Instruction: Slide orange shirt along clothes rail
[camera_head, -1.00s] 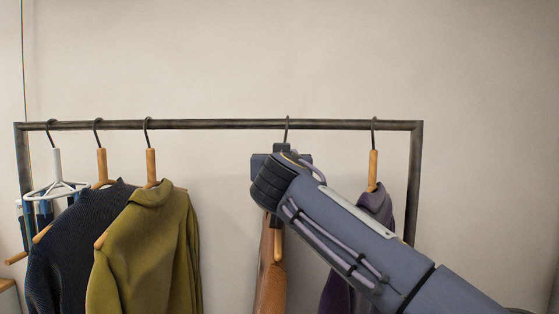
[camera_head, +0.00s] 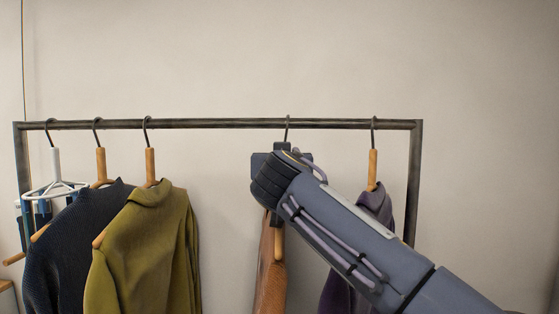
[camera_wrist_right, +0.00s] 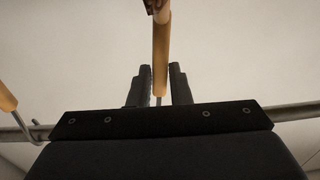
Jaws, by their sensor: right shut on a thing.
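The orange shirt (camera_head: 270,275) hangs from the dark metal clothes rail (camera_head: 222,124), right of the middle. My right arm and gripper cover its upper part. Its hanger hook (camera_head: 287,128) shows over the rail, just above my right gripper (camera_head: 283,150). In the right wrist view, the wooden hanger (camera_wrist_right: 161,55) stands between the two dark fingers of my right gripper (camera_wrist_right: 159,85), which is shut on it. The rail also crosses low in that view (camera_wrist_right: 292,111), partly hidden by the gripper body. My left gripper is not in view.
An olive hoodie (camera_head: 150,250), a navy sweater (camera_head: 65,245) and a white hanger (camera_head: 56,180) hang left of it. A purple garment (camera_head: 372,205) hangs to the right, partly behind my arm, near the rail's right post (camera_head: 415,175). Bare rail lies between the olive hoodie and the orange shirt.

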